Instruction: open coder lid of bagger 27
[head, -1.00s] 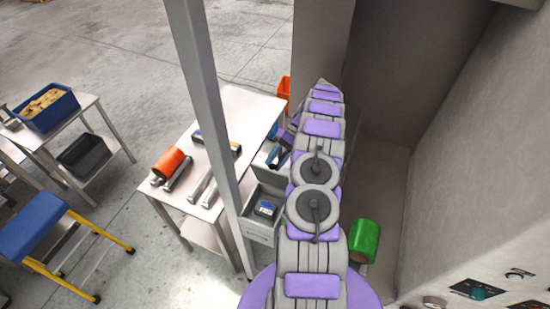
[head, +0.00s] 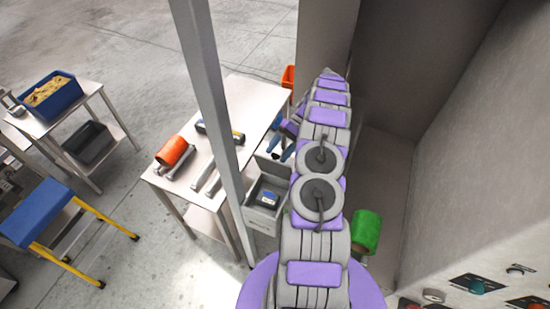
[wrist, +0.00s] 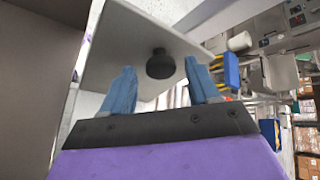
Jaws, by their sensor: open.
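My gripper (wrist: 162,88) is open in the wrist view, with its two blue fingers apart. A round black knob (wrist: 160,63) lies between and just beyond the fingertips, on a flat light grey panel (wrist: 112,50) that looks like the coder lid. I cannot tell whether the fingers touch the knob. In the head view my gripper (head: 281,148) is partly hidden by my arm, above and behind a grey box (head: 262,219).
A steel table (head: 245,100) with an orange roll (head: 173,151) is behind a grey post (head: 213,100). A green roll (head: 366,228) is right of my arm, beside a large grey machine wall (head: 470,150). Control knobs (head: 477,287) are at lower right. A blue step stool (head: 36,211) stands left.

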